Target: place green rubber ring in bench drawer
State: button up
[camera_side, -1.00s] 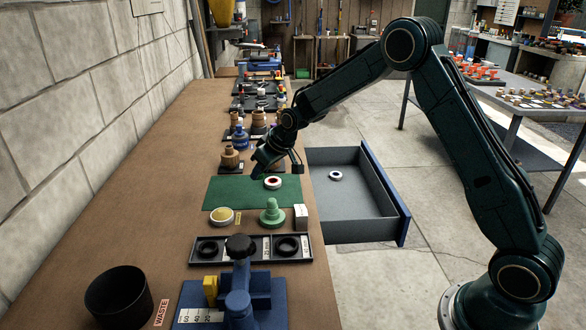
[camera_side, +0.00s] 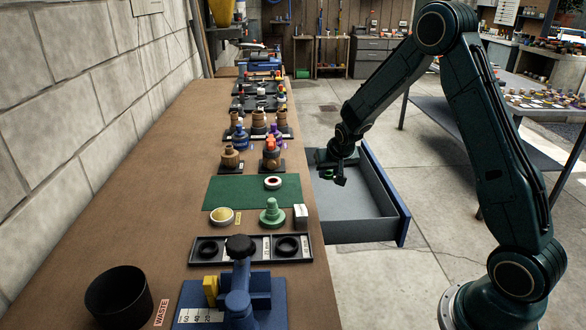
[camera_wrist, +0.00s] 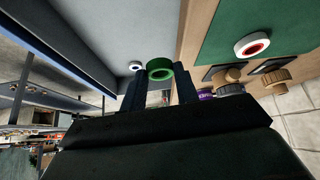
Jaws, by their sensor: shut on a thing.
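My gripper (camera_wrist: 160,88) is shut on the green rubber ring (camera_wrist: 160,63), which sits between its fingertips in the wrist view. In the side view my gripper (camera_side: 330,176) is over the far part of the open bench drawer (camera_side: 362,232). The drawer is grey inside with a blue front and is pulled out from the bench's right side. In the wrist view a white ring with a dark centre (camera_wrist: 135,62) lies inside the drawer, close beside the green ring in the picture. That white ring is hidden behind my gripper in the side view.
A white ring with a red inner band (camera_side: 265,183) lies on the green mat (camera_side: 228,192). A green stepped cone (camera_side: 272,216), a white block (camera_side: 300,217) and a black tray (camera_side: 222,259) stand on the bench nearer the camera. The drawer's near part is clear.

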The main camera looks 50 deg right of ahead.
jog(key=d+m+g+h, duration=0.2)
jog(key=d+m+g, duration=0.2)
jog(key=d+m, duration=0.6)
send_near(351, 211)
jog(key=shift+g+h, duration=0.3)
jog(key=shift+g, duration=0.1)
jog(key=shift+w+x, duration=0.15)
jog(key=shift+x, duration=1.3)
jog(key=shift+w+x, duration=0.15)
jog(key=shift+x, duration=1.3)
jog(key=shift+a+f, duration=0.15)
jog(key=o, duration=0.9)
jog(key=shift+o, duration=0.2)
jog(key=shift+a+r, duration=0.3)
jog(key=shift+r, duration=0.3)
notch_tip(351, 211, up, 9)
jog(key=shift+a+f, duration=0.2)
jog(key=shift+a, duration=0.3)
